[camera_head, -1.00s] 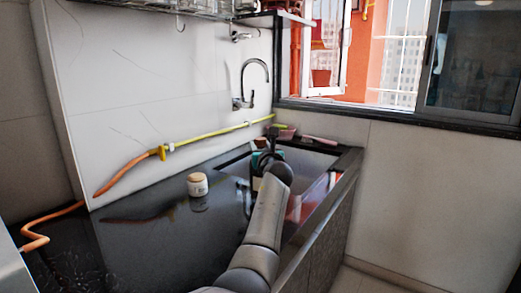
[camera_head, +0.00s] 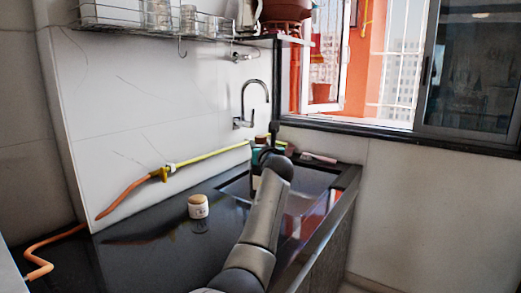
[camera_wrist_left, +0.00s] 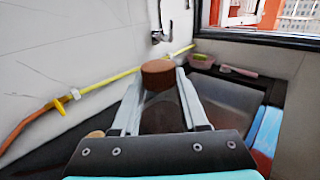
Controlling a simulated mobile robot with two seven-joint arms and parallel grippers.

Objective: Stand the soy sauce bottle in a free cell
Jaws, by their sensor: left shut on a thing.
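My left gripper (camera_head: 265,151) is over the sink area and seen mostly from behind, with the arm hiding much of it. In the left wrist view its two pale fingers (camera_wrist_left: 160,78) are shut on a dark bottle with a brown round cap (camera_wrist_left: 158,74), which I take to be the soy sauce bottle. The cap sticks up between the fingertips; the body below is mostly hidden. In the head view only a bit of the reddish-brown cap (camera_head: 261,140) shows. I cannot make out a holder with cells. My right gripper is in neither view.
The sink (camera_head: 308,182) lies beyond and right. A tap (camera_head: 251,103), a yellow-orange hose (camera_head: 165,173) and a pink brush (camera_head: 319,158) are at the back. A wire rack (camera_head: 150,18) hangs above.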

